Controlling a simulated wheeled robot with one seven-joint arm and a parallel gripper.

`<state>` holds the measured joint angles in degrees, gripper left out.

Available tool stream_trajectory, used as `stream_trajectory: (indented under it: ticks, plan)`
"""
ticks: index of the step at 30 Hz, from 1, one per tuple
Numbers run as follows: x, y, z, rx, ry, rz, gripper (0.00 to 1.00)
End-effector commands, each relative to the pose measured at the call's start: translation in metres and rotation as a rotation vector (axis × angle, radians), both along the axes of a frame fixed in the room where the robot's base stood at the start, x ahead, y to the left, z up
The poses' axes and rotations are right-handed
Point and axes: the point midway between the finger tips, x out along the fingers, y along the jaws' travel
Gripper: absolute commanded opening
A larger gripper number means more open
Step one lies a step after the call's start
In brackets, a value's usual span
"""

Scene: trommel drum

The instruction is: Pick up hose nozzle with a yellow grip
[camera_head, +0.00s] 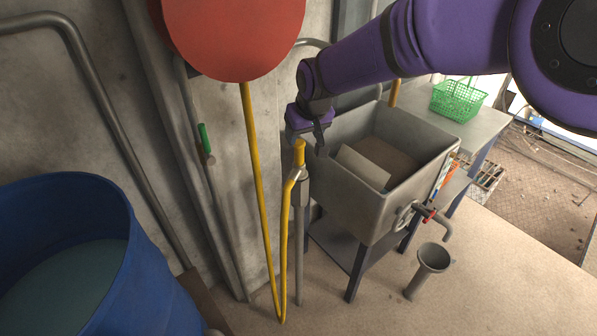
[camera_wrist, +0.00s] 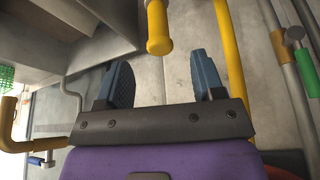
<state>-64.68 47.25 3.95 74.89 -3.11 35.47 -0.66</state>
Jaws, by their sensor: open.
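The hose nozzle's yellow grip (camera_head: 299,152) stands upright at the top of a grey post beside the sink, with the yellow hose (camera_head: 254,170) looping down from the red reel. My gripper (camera_head: 308,138) is open and empty, close to the top of the grip. In the wrist view the yellow grip (camera_wrist: 158,32) lies just beyond the fingertips, lined up with the gap between my gripper's fingers (camera_wrist: 163,72). The fingers look apart from it. A stretch of yellow hose (camera_wrist: 230,55) runs just right of the right finger.
A grey sink (camera_head: 345,190) stands right of the nozzle, with a tap and a funnel (camera_head: 430,265) in front. The red reel (camera_head: 235,35) hangs above left. A blue barrel (camera_head: 100,240) stands at left. A green-handled lever (camera_head: 205,140) is on the wall; floor between is clear.

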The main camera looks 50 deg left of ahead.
Motion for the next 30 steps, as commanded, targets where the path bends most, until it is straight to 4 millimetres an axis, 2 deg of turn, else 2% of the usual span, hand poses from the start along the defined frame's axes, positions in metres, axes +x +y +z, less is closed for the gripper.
stream_trajectory:
  ticks: [3,11,21,28,29,30]
  plan:
    - [0.002,0.007,-0.018,-0.002,0.001,0.000,0.62]
    - [0.005,0.013,-0.034,0.000,0.000,0.000,0.62]
    - [0.011,0.027,-0.074,-0.001,-0.001,0.000,0.62]
    - [0.012,0.028,-0.076,0.000,-0.001,0.000,0.62]
    - [0.012,0.028,-0.076,0.000,-0.001,0.000,0.60]
    - [0.012,0.028,-0.076,0.000,0.000,0.000,0.51]
